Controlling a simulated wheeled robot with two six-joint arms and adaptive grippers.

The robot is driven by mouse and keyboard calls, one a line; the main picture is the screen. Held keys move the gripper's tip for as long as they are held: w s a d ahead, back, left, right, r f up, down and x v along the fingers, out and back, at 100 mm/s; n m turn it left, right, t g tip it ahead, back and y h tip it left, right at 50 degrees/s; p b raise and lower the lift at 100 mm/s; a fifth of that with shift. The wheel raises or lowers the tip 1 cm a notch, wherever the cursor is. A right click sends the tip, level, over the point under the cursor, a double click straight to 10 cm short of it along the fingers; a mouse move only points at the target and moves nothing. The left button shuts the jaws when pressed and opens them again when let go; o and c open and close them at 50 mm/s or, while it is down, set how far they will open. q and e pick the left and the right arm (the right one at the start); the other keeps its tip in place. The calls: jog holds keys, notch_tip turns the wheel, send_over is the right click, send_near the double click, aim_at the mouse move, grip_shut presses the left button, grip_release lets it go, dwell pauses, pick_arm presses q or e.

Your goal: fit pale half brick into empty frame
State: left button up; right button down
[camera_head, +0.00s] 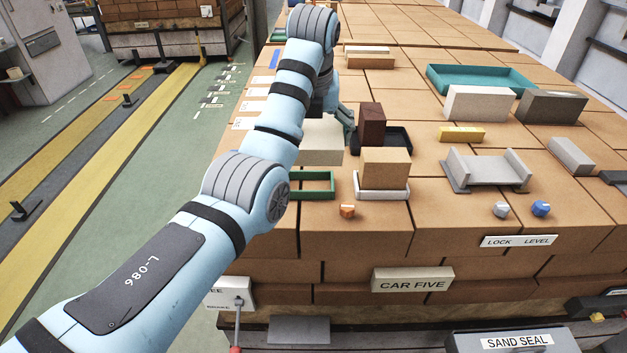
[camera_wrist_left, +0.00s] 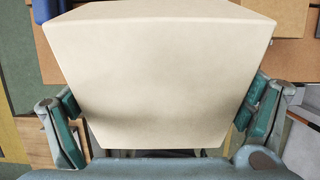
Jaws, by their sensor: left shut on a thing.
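The pale half brick (camera_head: 322,143) is held in my left gripper (camera_wrist_left: 158,108), between its two green-padded fingers. In the wrist view the brick (camera_wrist_left: 155,70) fills the middle, and one finger presses on each side. In the head view my arm hides most of this gripper and part of the brick. The empty green frame (camera_head: 316,195) lies nearer the front edge of the brick stack, just in front of the pale brick, partly behind my arm. I cannot tell how high the brick is above the stack. My right gripper is out of view.
A tan brick (camera_head: 386,163) sits in a white frame (camera_head: 382,194) to the right. A dark red brick (camera_head: 372,122) stands by a black tray (camera_head: 399,140). A small orange piece (camera_head: 347,211) lies in front. A grey channel piece (camera_head: 487,172) lies further right.

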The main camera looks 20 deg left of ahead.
pick_arm(q)
notch_tip(320, 180, down, 4)
jog(key=shift+r+b, duration=0.15)
jog(key=shift+b, duration=0.4)
notch_tip(320, 180, down, 12)
jog(key=shift+p, duration=0.8)
jog(key=shift+f, duration=0.25)
jog(key=shift+f, duration=0.1)
jog(key=o, duration=1.4)
jog(key=shift+f, duration=0.15)
jog(key=shift+o, duration=0.7)
jog(key=shift+r, duration=0.2)
